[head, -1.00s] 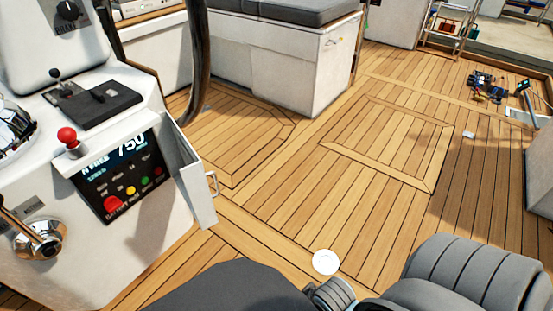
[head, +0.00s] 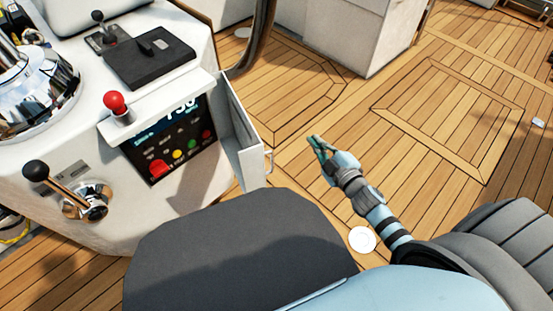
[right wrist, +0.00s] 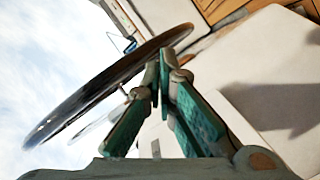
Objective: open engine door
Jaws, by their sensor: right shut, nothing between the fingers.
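The engine door (head: 238,135) is a white panel hinged on the right side of the console's engine display. It stands swung out, with the dark display and its coloured buttons (head: 178,146) exposed. Its small metal handle (head: 268,163) is on the outer edge. My right gripper (head: 318,146) is to the right of the handle in the head view, apart from it, with nothing held. In the right wrist view its green fingers (right wrist: 163,75) are together. My left gripper is not in view.
The white console (head: 110,220) carries a red-knobbed lever (head: 116,105), a black-knobbed lever (head: 60,182) and a black control box (head: 150,58). A dark curved wheel rim (right wrist: 100,88) shows in the right wrist view.

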